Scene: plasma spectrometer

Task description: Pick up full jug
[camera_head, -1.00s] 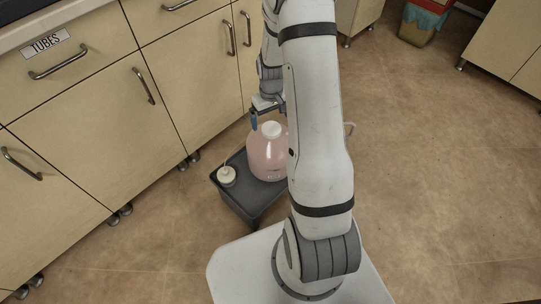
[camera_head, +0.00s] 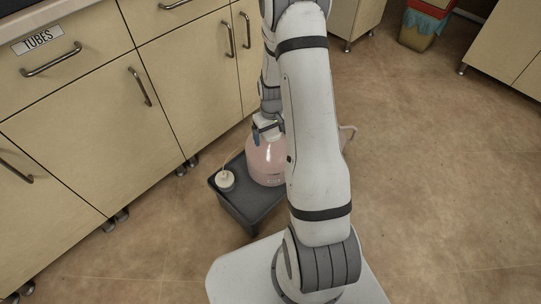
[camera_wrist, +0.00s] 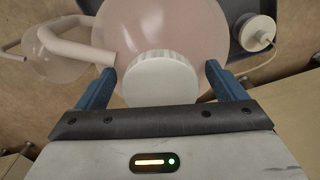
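The full jug (camera_head: 266,163) is a round, clear jug of pinkish liquid standing on a dark grey tray-like stand (camera_head: 238,207). In the wrist view the jug body (camera_wrist: 193,30) fills the upper middle, with its white ribbed cap (camera_wrist: 160,78) towards me. My gripper (camera_head: 268,133) is above the jug, at its top. In the wrist view the blue fingers of my gripper (camera_wrist: 158,83) are spread wide, one on each side of the cap, with gaps between fingers and cap. The cap is hidden in the head view.
A small white cap with a thin tube (camera_head: 225,179) sits on the stand left of the jug; it also shows in the wrist view (camera_wrist: 256,33). A pale pipe and round clear vessel (camera_wrist: 60,50) are beside the jug. Cabinets (camera_head: 90,130) stand close on the left.

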